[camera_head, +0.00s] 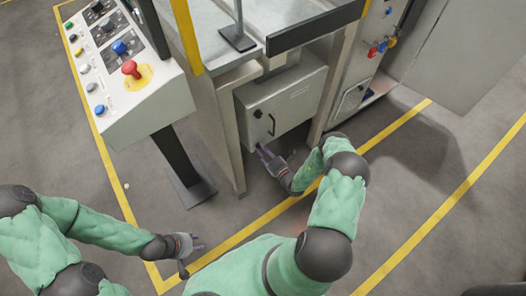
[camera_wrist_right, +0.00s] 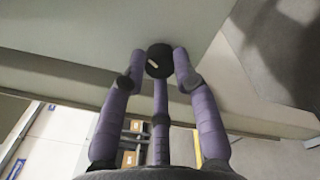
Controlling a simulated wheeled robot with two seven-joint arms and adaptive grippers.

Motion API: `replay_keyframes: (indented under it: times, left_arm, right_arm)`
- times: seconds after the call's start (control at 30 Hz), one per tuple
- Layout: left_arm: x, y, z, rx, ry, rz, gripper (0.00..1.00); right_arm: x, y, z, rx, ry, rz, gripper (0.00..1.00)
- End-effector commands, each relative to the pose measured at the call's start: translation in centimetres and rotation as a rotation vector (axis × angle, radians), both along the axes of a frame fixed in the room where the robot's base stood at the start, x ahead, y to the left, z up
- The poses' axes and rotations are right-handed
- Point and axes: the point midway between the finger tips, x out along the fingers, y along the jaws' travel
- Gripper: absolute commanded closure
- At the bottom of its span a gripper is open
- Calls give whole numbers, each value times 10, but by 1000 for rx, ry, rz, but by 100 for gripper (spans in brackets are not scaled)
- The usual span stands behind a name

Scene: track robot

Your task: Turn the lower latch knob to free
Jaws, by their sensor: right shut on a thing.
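A light grey box (camera_head: 284,100) under the bench has a dark handle (camera_head: 271,124) on its front and a small black upper latch knob (camera_head: 257,113). My right gripper (camera_head: 262,150) is at the lower left of that front, where it hides most of the lower knob. In the right wrist view, a round black knob (camera_wrist_right: 159,60) with a pale mark on its face sits between the purple fingertips of my right gripper (camera_wrist_right: 160,76), which is shut on it. My left gripper (camera_head: 192,257) is low over the floor, its fingers apart and empty.
A control panel (camera_head: 128,100) with coloured buttons stands on a dark post at the left. A bench leg (camera_head: 225,135) is close left of the box. An open grey door (camera_head: 463,55) is at the right. Yellow floor lines (camera_head: 235,238) cross clear floor.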

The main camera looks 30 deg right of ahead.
Motion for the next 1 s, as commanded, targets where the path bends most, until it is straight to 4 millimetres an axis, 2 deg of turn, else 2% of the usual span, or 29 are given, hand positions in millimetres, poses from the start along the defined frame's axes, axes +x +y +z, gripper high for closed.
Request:
replay_keyframes:
  times: [0.7,1.0]
  left_arm:
    - [0,0,-2,0,0,0,60]
    - [0,0,-2,0,0,0,60]
  right_arm:
    - [0,1,-2,674,56,-1,100]
    - [0,1,-2,895,73,-2,100]
